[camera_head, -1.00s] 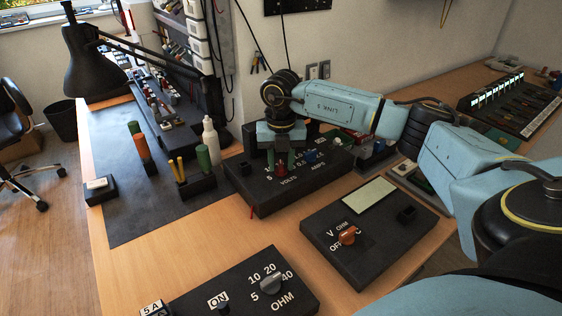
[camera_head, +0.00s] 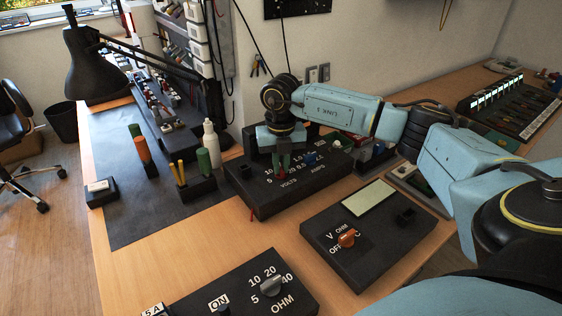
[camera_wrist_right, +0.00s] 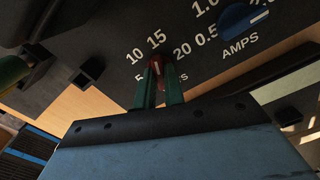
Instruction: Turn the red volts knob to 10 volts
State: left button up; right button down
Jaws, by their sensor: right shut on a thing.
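The red volts knob (camera_wrist_right: 160,72) is on the black power supply box (camera_head: 240,190), below a dial of numbers. In the right wrist view a pale mark on the knob points up, roughly toward 15; its exact angle is hard to read. My right gripper (camera_head: 281,166) reaches down from above. Its green fingers stand on both sides of the knob and are shut on it, hiding much of it. The fingers also show in the right wrist view (camera_wrist_right: 159,88). My left gripper is in neither view.
The blue amps knob (camera_head: 310,159) is close to the right of the red one. A meter with an orange knob (camera_head: 347,238) and an ohm box with a grey knob (camera_head: 272,286) lie nearer. A white bottle (camera_head: 210,142) and tool holders stand to the left.

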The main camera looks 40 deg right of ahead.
jog(key=n+p, duration=0.2)
jog(key=n, duration=0.3)
jog(key=shift+r, duration=0.15)
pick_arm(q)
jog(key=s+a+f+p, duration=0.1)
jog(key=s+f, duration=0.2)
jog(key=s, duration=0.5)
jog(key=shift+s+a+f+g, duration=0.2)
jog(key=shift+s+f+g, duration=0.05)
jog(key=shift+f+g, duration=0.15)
pick_arm(e)
jog(key=n, duration=0.5)
jog(key=shift+w, duration=0.1)
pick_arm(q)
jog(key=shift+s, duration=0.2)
pick_arm(e)
jog(key=shift+n, duration=0.3)
jog(key=c, duration=1.5)
grip_release()
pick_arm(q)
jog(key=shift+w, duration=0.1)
